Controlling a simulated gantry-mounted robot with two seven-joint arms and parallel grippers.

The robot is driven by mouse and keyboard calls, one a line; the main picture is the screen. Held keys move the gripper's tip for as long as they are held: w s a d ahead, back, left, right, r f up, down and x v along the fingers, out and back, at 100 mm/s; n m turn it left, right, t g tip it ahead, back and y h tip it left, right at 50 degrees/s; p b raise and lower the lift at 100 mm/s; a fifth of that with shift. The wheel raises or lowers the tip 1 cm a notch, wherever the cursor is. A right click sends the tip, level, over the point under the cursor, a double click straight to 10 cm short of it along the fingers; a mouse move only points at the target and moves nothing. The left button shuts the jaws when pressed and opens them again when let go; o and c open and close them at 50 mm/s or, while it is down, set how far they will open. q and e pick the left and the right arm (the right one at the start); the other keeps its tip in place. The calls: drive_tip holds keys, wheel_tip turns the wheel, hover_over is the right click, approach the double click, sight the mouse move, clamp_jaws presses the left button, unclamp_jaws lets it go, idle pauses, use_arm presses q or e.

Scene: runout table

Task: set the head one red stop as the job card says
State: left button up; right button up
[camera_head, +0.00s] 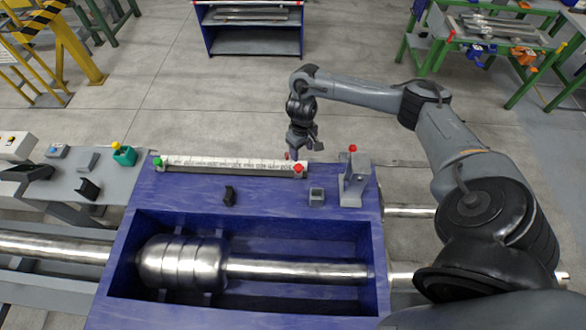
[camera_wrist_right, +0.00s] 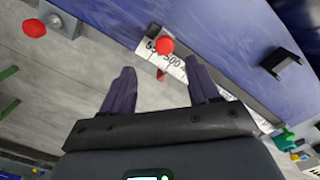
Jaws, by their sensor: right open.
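A white scale (camera_head: 230,164) with black marks runs along the back edge of the blue machine top (camera_head: 145,205). A red-knobbed stop (camera_head: 298,169) sits at its right end and a green-knobbed stop (camera_head: 158,163) at its left end. My right gripper (camera_head: 302,152) is just behind and above the red stop, its fingers pointing down. In the right wrist view the gripper (camera_wrist_right: 160,75) is open and empty, and the red stop (camera_wrist_right: 165,46) shows beyond and between the fingertips, near the printed 500. I cannot tell any contact. No job card is readable. My left gripper is out of view.
A grey bracket (camera_head: 353,185) with another red knob stands right of the scale. A small grey box (camera_head: 316,196) and a black holder (camera_head: 229,195) sit in front. A steel bar (camera_head: 290,269) lies in the blue trough. A side bench (camera_head: 65,180) stands left.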

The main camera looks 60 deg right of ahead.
sight(299, 166)
drive_tip(key=f, duration=0.3)
drive_tip(key=f+b, duration=0.1)
drive_tip(key=f, duration=0.3)
drive_tip(key=w+f, duration=0.1)
drive_tip(key=f, duration=0.2)
drive_tip(key=shift+a+f, duration=0.15)
drive_tip(key=c, duration=0.4)
clamp_jaws()
